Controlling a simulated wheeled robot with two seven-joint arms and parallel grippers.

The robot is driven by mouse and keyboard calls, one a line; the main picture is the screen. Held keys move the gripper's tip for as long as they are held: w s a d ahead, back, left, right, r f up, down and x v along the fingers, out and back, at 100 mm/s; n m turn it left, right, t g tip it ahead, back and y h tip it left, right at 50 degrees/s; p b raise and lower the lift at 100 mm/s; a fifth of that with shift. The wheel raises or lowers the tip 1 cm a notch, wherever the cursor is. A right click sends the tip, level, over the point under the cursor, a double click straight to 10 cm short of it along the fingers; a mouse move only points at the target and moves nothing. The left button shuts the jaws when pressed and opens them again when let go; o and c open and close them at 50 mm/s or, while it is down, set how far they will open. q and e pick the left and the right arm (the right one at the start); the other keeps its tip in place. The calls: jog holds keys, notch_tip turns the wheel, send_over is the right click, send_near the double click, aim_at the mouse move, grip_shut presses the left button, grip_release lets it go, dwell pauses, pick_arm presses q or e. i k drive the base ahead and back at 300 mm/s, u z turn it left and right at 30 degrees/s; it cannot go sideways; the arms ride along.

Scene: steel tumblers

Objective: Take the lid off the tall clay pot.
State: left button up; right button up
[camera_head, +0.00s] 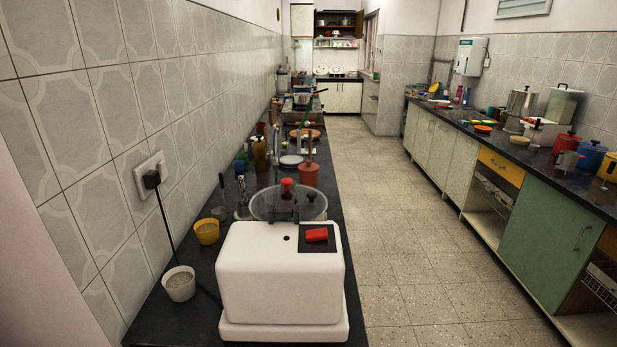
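I cannot pick out a tall clay pot with a lid for certain in the head view. A small reddish-orange cylindrical container (309,175) stands on the left counter behind the white machine, with a thin upright stick-like piece rising from it. A flat orange-brown round dish or pan (305,134) lies farther back on the same counter; whether it has a lid is too small to tell. Neither of my grippers is in view.
A white grinder-like machine (281,262) fills the near left counter. A yellow cup (207,231) and a white cup (179,284) stand beside it. The right counter holds a steel pot (520,103) and red and blue canisters (590,156). The tiled floor (400,215) between is clear.

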aim_at(307, 167)
jog(key=k, duration=1)
jog(key=z, duration=1.3)
jog(key=i, duration=4.45)
jog(key=u, duration=3.6)
jog(key=i, duration=0.9)
jog(key=u, duration=0.05)
